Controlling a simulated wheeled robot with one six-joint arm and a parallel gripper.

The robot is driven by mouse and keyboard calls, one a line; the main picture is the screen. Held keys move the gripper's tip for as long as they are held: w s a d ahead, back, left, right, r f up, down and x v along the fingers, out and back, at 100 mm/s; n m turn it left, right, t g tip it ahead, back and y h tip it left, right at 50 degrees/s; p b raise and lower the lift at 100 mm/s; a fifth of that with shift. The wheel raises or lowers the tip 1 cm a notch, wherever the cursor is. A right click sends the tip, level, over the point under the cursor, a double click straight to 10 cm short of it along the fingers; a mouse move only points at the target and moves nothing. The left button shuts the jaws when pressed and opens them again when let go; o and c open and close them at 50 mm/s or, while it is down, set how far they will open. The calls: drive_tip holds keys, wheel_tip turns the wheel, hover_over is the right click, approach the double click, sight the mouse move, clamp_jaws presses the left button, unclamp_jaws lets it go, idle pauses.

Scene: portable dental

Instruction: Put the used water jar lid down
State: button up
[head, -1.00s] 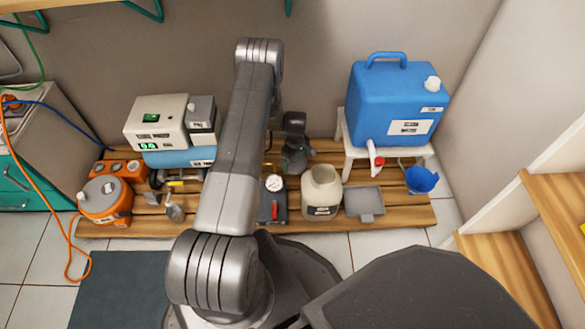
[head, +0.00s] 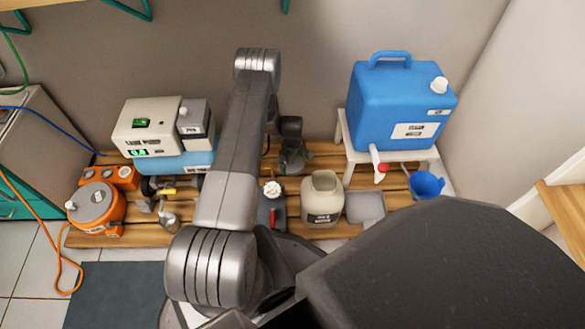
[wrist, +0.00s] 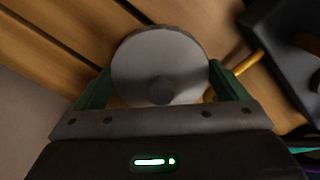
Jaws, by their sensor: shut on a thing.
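In the wrist view, my gripper (wrist: 160,92) is shut on a round pale grey lid (wrist: 160,58) with a darker round spot near its lower middle. Its green fingers press the lid from the left and right sides. Wooden slats lie beyond the lid; I cannot tell the gap between them. In the head view, an open-mouthed cream jar (head: 322,197) with a dark label stands upright on the slatted platform.
The wooden platform (head: 300,234) holds a grey tray (head: 367,207), a blue cup (head: 426,185), an orange canister (head: 97,206) and a beige machine (head: 147,125). A blue water tank (head: 403,105) stands on a white stool (head: 395,155). In the wrist view, a dark object (wrist: 285,50) lies at upper right.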

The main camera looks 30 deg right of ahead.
sight(292, 164)
drive_tip(key=shift+f+b, duration=0.5)
drive_tip(key=shift+f, duration=1.1)
drive_tip(key=shift+f, duration=0.2)
drive_tip(key=o, duration=0.6)
drive_tip(key=shift+o, duration=0.2)
drive_tip(key=shift+r, duration=0.1)
wheel_tip(292, 164, up, 12)
drive_tip(key=p, duration=0.3)
drive_tip(key=shift+r+p, duration=0.15)
drive_tip(key=shift+p, duration=0.25)
